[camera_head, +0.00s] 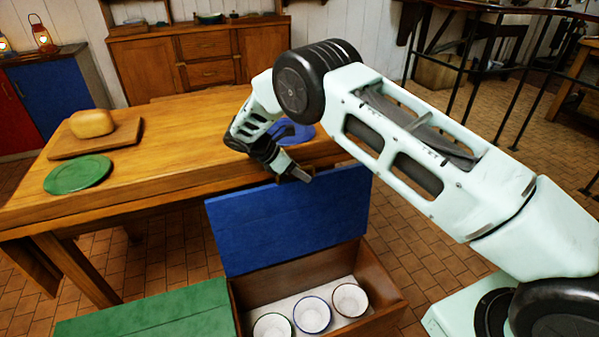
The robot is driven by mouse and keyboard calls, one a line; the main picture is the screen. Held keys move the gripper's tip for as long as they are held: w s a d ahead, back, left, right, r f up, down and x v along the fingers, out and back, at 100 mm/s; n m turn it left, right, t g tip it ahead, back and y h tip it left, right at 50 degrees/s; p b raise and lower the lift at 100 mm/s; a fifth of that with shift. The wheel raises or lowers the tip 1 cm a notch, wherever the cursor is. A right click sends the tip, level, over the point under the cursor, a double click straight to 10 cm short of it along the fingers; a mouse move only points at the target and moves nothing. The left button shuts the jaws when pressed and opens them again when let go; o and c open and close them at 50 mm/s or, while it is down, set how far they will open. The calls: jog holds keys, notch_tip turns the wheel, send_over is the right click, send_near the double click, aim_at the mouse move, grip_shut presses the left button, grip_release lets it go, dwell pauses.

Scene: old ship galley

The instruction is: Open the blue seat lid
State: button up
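The blue seat lid (290,222) stands raised, close to upright, at the back of the wooden seat box (385,300). The box is open and its inside shows. My gripper (301,176) is at the lid's top edge, right of the edge's middle, and seems to touch it or nearly so. The fingertips are small and partly hidden, so I cannot tell whether they are open or shut.
Several white enamel cups (312,315) stand inside the box. A closed green lid (150,312) lies to the left. Behind the blue lid is a wooden table (170,150) with a green plate (78,174), a bread board (70,146) with a loaf (92,123), and a blue plate (290,131).

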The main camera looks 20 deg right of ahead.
jog(key=b+v, duration=0.1)
jog(key=v, duration=1.6)
jog(key=shift+a, duration=0.15)
jog(key=shift+r, duration=0.1)
